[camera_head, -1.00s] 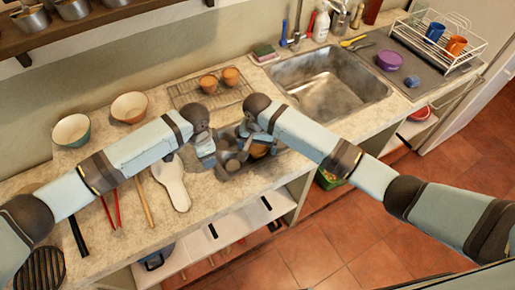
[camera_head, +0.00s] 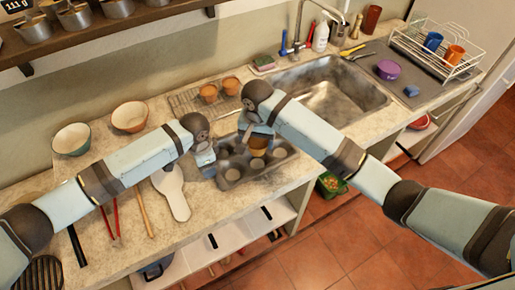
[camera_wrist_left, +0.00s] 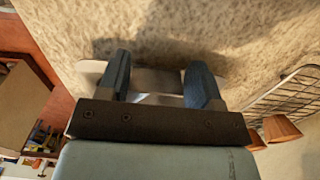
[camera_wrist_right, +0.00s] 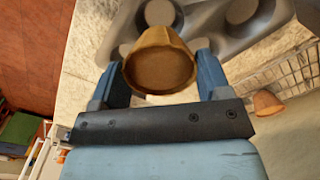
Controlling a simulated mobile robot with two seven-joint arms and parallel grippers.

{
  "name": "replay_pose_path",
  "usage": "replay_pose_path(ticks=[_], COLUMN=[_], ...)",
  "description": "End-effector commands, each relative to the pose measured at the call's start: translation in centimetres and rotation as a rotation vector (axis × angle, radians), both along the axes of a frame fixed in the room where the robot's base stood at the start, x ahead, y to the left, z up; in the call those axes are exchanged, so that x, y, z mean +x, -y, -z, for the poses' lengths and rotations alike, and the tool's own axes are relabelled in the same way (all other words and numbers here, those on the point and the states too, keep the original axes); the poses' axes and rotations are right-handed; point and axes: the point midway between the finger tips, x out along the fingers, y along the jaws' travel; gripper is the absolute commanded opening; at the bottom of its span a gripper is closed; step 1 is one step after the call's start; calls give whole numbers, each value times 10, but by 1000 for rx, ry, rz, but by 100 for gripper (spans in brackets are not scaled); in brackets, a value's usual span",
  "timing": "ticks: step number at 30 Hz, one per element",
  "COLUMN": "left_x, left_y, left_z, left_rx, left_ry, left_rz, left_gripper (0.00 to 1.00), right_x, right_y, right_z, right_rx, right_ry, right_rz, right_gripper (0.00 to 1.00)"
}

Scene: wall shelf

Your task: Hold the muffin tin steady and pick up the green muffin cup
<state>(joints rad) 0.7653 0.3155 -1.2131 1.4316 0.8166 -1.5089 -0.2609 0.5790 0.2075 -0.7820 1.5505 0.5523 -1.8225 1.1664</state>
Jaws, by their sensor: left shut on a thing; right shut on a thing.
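The dark grey muffin tin (camera_head: 229,173) lies on the counter near its front edge; its wells also show in the right wrist view (camera_wrist_right: 215,25). My left gripper (camera_head: 204,157) is at the tin's left end. Its fingers (camera_wrist_left: 157,75) stand apart around a pale grey edge, which looks like the tin's rim. My right gripper (camera_head: 256,132) is shut on a muffin cup (camera_wrist_right: 160,65) and holds it above the tin. This cup looks tan-orange rather than green; it also shows in the head view (camera_head: 258,142).
Two orange cups (camera_head: 208,93) stand on a wire rack (camera_head: 183,103) behind the tin. A white spoon-shaped rest (camera_head: 175,195) lies left of the tin, and two bowls (camera_head: 72,139) stand further left. The sink (camera_head: 330,90) is to the right.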

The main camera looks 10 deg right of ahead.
Motion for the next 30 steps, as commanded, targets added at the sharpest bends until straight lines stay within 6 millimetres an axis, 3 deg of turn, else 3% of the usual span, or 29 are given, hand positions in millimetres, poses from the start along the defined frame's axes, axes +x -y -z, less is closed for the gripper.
replay_pose_path(ticks=[6, 14, 15, 19, 30], left_x=[0, 0, 0, 0, 1], left_y=[0, 0, 0, 0, 0], left_z=[0, 0, 0, 0, -7], left_rx=[-1, -1, -1, 0, -2], left_ry=[0, 0, 0, 0, 2], left_rz=[0, 0, 0, 0, 0], left_gripper=[25, 25, 62, 89, 89], right_x=[0, 0, 0, 0, 0], right_y=[0, 0, 0, 0, 0], right_z=[-25, -28, -28, -27, -27], right_rx=[1, -1, -1, -1, -1], right_ry=[0, 0, 0, 0, 0], right_rz=[0, 0, 0, 0, 0], right_gripper=[48, 48, 48, 48, 48])
